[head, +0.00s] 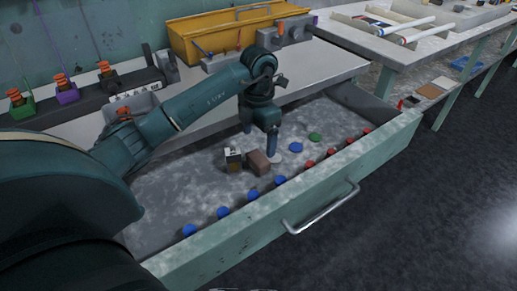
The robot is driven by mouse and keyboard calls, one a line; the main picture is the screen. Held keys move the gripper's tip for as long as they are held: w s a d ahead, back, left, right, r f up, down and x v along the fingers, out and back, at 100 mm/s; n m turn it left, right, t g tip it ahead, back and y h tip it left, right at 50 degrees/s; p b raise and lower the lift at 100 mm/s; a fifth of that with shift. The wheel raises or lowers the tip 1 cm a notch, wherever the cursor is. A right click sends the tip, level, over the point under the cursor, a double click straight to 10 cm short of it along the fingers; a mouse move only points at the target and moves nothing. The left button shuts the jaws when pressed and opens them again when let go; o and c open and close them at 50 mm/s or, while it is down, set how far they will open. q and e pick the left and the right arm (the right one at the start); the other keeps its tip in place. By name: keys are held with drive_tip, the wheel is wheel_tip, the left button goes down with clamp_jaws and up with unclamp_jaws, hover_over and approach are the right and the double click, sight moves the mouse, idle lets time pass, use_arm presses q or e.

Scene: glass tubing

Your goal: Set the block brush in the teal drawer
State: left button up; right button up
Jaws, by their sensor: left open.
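The teal drawer (315,185) is pulled open below the workbench, with its front panel and handle facing the lower right. A brown block (259,162), which looks like the block brush, lies tilted on the drawer's grey floor. My left gripper (259,138) is inside the drawer, pointing down with its fingers apart. It is just above and behind the brown block, with nothing visible between its fingers; one finger partly covers the view beside the block. Whether it touches the block I cannot tell. My right gripper is out of view.
A yellow toolbox (215,35) and valve fittings stand on the bench behind. The drawer's left floor is clear.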

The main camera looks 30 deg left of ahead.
sight(259, 157)
use_arm(q)
wheel_tip(259, 157, up, 4)
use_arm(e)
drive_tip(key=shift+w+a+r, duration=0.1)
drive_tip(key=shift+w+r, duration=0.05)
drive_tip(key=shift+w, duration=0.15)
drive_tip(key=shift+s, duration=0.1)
